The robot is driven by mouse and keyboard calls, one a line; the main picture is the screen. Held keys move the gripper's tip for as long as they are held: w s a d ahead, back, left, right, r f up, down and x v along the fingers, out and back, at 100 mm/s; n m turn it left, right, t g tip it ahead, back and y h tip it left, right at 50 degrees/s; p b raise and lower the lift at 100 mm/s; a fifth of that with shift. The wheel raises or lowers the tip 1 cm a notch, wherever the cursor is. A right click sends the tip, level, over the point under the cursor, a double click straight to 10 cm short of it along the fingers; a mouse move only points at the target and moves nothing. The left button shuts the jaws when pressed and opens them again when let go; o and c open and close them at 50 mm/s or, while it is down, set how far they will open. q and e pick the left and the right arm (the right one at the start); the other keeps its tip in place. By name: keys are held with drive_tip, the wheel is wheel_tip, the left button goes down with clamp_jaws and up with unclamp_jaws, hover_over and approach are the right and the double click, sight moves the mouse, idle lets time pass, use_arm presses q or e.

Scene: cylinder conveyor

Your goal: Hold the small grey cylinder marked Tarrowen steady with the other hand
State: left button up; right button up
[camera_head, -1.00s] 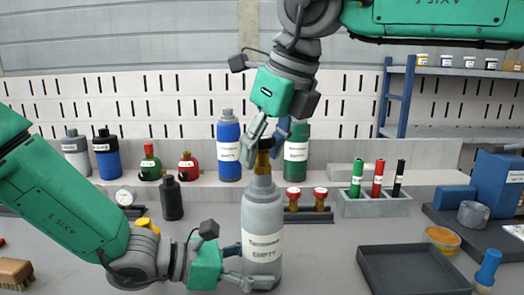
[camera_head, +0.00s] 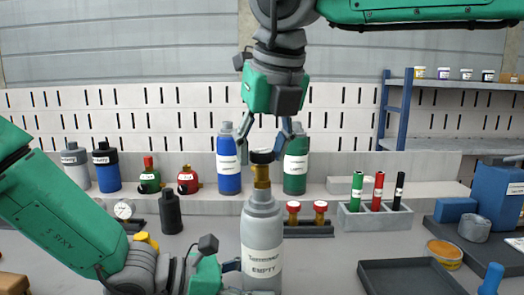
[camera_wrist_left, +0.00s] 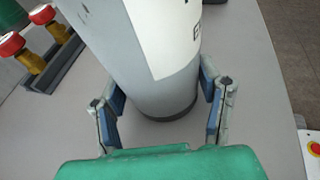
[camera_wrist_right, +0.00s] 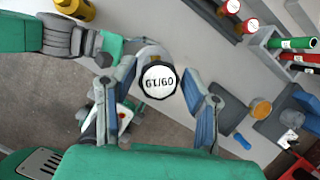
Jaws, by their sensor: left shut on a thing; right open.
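The small grey cylinder (camera_head: 262,232) stands upright on the table in the head view, with a white label reading EMPTY, a brass valve (camera_head: 262,177) and a black knob on top. It also fills the upper middle of the left wrist view (camera_wrist_left: 135,65). My left gripper (camera_wrist_left: 160,108) is shut on the cylinder's lower body, one finger on each side. My right gripper (camera_head: 265,138) is open above the valve, pointing down. In the right wrist view the round knob top (camera_wrist_right: 159,81), marked 09/19, lies between the open fingers (camera_wrist_right: 158,90).
Blue (camera_head: 228,165) and green (camera_head: 296,165) cylinders stand behind. Two red-capped brass valves (camera_head: 320,212) sit on a rack right of the cylinder. A dark tray (camera_head: 412,278) and a grey holder (camera_head: 374,221) with coloured tubes lie further right. A black bottle (camera_head: 170,212) stands left.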

sight(262, 173)
drive_tip(key=shift+m, duration=0.5)
drive_tip(key=shift+h, duration=0.3)
drive_tip(key=m+h, duration=0.2)
drive_tip(key=m, duration=0.4)
drive_tip(key=shift+f, duration=0.1)
drive_tip(key=shift+f, duration=1.15)
